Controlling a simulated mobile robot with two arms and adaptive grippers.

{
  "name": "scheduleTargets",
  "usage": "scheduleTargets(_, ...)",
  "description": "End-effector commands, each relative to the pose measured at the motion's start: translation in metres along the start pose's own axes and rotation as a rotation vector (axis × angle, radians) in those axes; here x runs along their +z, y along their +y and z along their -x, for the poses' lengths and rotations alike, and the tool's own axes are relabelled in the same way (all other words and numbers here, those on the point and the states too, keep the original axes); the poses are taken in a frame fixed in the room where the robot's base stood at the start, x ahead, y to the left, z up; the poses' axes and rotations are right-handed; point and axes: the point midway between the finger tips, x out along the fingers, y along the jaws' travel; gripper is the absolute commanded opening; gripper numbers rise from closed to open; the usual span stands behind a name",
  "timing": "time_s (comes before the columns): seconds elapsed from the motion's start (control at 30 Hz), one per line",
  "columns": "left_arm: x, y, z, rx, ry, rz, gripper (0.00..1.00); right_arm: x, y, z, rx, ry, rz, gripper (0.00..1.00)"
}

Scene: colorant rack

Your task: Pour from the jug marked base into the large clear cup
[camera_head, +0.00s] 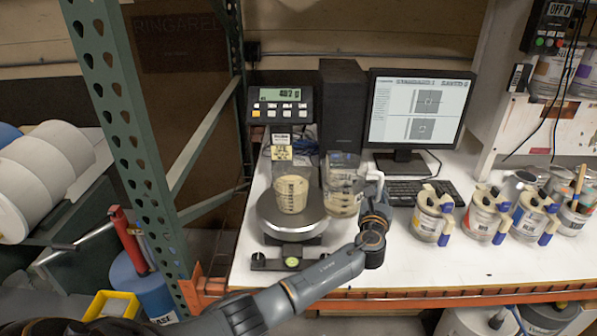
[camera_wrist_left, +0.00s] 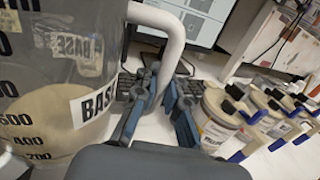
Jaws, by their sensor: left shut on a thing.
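The jug holds beige liquid low inside and looks about upright. It fills the left of the left wrist view (camera_wrist_left: 60,95), with its BASE label and white handle. My left gripper (camera_head: 375,215) is shut on that handle; its blue fingers (camera_wrist_left: 158,98) show around it. The cup stands on the round scale pan (camera_head: 290,228) with beige liquid in it. My right gripper is not in view.
The scale display (camera_head: 282,104) stands behind the cup, its digits blurred. A monitor (camera_head: 417,110) and keyboard (camera_head: 420,192) are behind the jug. The front right of the table is clear.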

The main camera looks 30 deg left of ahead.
Motion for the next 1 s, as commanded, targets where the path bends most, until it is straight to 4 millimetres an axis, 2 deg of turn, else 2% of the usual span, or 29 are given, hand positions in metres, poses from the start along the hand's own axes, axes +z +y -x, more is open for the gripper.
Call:
scheduleTargets(0.37,0.007,0.001,0.0,-0.004,-0.009,0.039,0.0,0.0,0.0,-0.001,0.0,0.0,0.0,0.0)
scheduleTargets(0.67,0.026,0.006,0.001,-0.006,-0.029,0.176,0.0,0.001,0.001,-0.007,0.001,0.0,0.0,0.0)
scheduleTargets(1.0,0.075,0.018,0.003,-0.007,-0.054,0.344,0.0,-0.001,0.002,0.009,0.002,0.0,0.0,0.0)
